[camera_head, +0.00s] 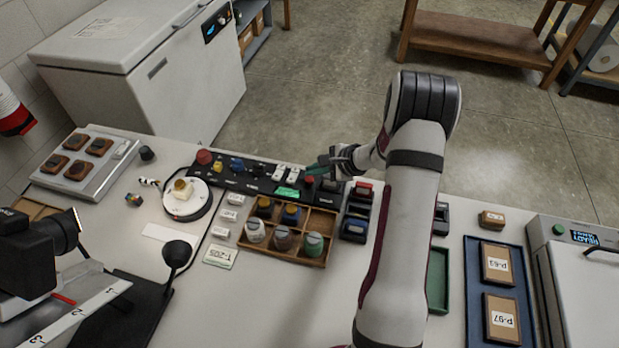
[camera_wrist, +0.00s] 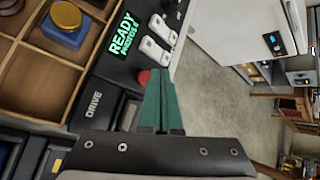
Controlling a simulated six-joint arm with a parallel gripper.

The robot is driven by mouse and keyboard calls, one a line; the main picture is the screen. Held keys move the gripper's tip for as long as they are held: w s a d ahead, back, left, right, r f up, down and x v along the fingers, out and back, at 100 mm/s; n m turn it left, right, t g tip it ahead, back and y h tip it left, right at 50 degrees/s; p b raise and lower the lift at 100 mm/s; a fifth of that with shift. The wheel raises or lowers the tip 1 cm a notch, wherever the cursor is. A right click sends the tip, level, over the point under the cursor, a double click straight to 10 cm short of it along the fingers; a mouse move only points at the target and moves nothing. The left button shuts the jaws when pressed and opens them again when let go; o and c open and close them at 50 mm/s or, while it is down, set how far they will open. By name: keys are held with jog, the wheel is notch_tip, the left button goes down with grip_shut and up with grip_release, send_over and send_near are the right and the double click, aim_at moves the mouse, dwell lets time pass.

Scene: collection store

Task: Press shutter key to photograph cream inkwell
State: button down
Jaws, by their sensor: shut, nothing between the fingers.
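The cream inkwell (camera_head: 183,188) with a tan top sits on a white round turntable (camera_head: 188,208). A black camera (camera_head: 35,245) stands at the left. A long black control panel (camera_head: 230,170) holds several coloured knobs, white switches and a green lit display (camera_head: 288,192). In the wrist view the display (camera_wrist: 124,33) reads READY, with a smaller line about photos. My gripper (camera_head: 314,168) is shut and empty over the panel's right part. Its green fingers (camera_wrist: 162,72) lie beside a red button (camera_wrist: 143,77) and two white switches (camera_wrist: 158,38). I cannot tell whether they touch anything.
A wooden compartment tray (camera_head: 285,250) with several bottles stands before the panel. A blue tray (camera_head: 480,262) with labelled boxes and a green tray (camera_head: 438,280) lie to the right. A grey board (camera_head: 85,165) with brown pieces lies at the left. The table front is partly clear.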

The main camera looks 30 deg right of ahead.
jog(key=shift+f, duration=0.1)
dwell(0.7)
jog(key=shift+f, duration=0.3)
jog(key=shift+f, duration=0.45)
dwell(0.8)
jog(key=shift+r, duration=0.85)
notch_tip(320, 180, up, 5)
jog(key=shift+r, duration=0.1)
dwell(0.8)
